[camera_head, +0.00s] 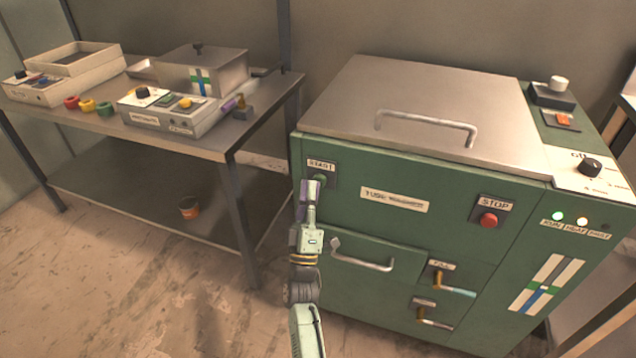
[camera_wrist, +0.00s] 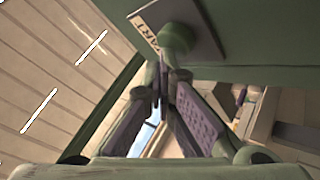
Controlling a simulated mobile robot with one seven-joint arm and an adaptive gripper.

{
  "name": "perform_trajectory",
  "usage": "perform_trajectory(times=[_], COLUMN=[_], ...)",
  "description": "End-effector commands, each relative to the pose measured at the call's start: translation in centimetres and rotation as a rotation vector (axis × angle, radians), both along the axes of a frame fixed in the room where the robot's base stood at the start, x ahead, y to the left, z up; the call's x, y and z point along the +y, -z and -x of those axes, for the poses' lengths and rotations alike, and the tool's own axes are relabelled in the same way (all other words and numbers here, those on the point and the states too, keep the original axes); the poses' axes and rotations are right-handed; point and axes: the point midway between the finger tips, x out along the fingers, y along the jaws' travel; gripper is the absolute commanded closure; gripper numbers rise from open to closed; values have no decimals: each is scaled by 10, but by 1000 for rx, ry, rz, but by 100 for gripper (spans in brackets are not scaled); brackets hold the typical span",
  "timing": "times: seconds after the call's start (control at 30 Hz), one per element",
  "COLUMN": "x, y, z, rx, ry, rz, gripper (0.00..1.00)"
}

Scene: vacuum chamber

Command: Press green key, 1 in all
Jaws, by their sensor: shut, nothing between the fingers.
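The green START key (camera_head: 320,180) is on a dark plate at the upper left of the green machine's front. In the wrist view the round green key (camera_wrist: 175,38) stands out from its plate at the top centre. My gripper (camera_head: 314,184) is shut and empty, with its tips right at the key and partly covering it. In the wrist view the gripper tips (camera_wrist: 165,78) come together just below the key. I cannot tell whether they touch it.
The green machine (camera_head: 380,225) also carries a red STOP button (camera_head: 489,220), a drawer handle (camera_head: 362,262) and a lid handle (camera_head: 427,121). A metal table (camera_head: 215,150) with control boxes stands to the left. Open floor (camera_head: 130,290) lies in front of it.

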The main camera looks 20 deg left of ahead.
Motion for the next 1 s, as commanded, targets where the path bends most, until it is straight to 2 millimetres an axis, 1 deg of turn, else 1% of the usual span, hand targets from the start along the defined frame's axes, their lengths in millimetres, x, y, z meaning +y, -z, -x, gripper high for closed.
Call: perform_trajectory(times=[0.3,0.67,1.0], x=[0,0,1], y=[0,0,0], z=[15,18,51], rx=[2,1,3], ry=[0,0,0], rz=[-1,0,-1], gripper=[100,100,100])
